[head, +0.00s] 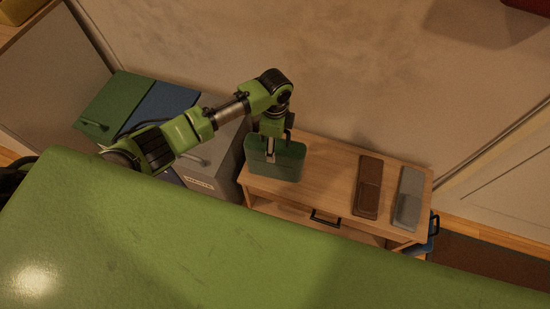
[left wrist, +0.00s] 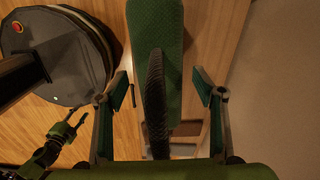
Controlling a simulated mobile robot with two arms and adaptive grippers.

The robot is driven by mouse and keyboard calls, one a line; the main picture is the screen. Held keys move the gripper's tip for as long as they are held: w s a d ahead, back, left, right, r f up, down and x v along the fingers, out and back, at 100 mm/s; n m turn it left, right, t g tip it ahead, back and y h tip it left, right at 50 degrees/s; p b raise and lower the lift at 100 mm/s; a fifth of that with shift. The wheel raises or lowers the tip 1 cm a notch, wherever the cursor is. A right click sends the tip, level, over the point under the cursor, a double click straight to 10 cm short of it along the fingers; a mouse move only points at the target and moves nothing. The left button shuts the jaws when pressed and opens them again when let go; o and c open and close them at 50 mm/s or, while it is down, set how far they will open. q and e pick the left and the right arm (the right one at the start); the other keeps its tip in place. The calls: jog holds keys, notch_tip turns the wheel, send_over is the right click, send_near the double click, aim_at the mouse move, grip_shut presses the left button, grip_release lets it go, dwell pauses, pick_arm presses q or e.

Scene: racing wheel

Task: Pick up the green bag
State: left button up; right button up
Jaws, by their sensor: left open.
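The green bag (head: 285,162) stands on the wooden side table (head: 325,172) near its left end. My left arm reaches over from the left, and its gripper (head: 270,150) points down at the top of the bag. In the left wrist view the bag (left wrist: 155,22) shows as a textured green body with a dark ribbed handle (left wrist: 156,95). The handle runs between the open fingers of my left gripper (left wrist: 160,92), with a gap on both sides.
A brown flat object (head: 368,186) and a grey one (head: 408,198) lie on the table's right half. The wall is behind. A large green surface fills the foreground.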

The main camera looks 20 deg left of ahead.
pick_arm(q)
grip_shut()
jog(key=shift+r, duration=0.1)
